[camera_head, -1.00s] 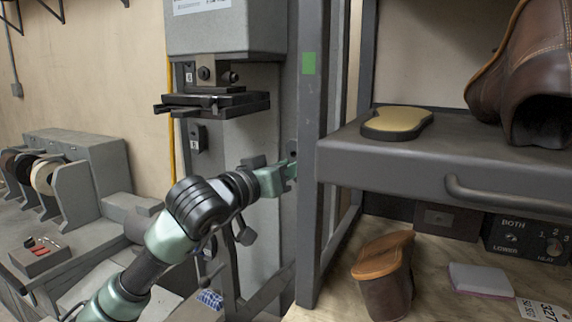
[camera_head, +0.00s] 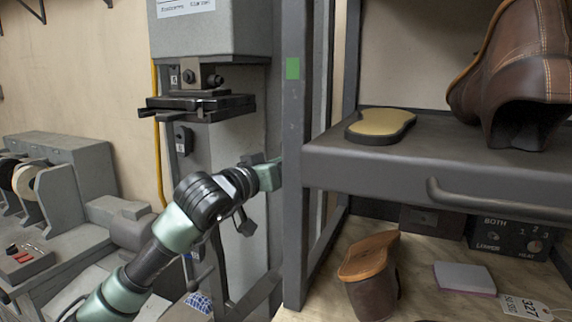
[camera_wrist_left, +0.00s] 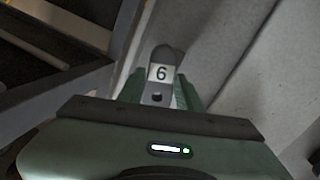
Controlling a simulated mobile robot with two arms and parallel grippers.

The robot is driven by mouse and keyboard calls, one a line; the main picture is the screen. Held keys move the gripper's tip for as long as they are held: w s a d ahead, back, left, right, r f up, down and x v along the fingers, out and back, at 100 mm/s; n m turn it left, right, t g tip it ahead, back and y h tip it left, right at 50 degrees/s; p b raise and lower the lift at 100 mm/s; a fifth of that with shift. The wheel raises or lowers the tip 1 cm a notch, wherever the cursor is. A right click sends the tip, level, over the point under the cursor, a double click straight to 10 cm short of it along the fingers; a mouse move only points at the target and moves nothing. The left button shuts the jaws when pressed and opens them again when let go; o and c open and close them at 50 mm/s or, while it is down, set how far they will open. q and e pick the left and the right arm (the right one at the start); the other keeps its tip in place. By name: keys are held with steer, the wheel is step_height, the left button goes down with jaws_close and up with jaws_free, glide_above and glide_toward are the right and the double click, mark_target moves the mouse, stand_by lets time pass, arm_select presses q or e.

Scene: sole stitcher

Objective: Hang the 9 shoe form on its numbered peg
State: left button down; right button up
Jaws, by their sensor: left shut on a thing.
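My left gripper (camera_head: 274,172) is at the grey shelf post, and its fingertips are hidden behind that post in the head view. In the left wrist view the left gripper (camera_wrist_left: 158,92) is shut on a dark grey, round-ended form (camera_wrist_left: 165,54) with a hole. Its white label reads 6 as seen; I cannot tell whether it is an inverted 9. Dark plates with small white labels sit on the grey machine column, one upper (camera_head: 174,78) and one lower (camera_head: 183,140); their numbers are too small to read surely. My right gripper is not in view.
A shelf (camera_head: 440,165) with a tan sole (camera_head: 381,122) and a brown boot (camera_head: 515,75) stands right of the post (camera_head: 293,130). Below are a brown shoe piece (camera_head: 370,275) and a pale block (camera_head: 464,278). A black clamp (camera_head: 200,104) juts from the machine.

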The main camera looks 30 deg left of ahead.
arm_select(q)
steer(key=shift+r, duration=0.1)
steer(key=shift+s+b, duration=0.15)
steer(key=shift+b, duration=0.2)
steer(key=shift+w, duration=0.5)
stand_by(0.6)
steer(key=shift+w+a, duration=0.1)
steer(key=shift+w, duration=1.15)
stand_by(1.0)
steer(key=c, duration=0.9)
jaws_free()
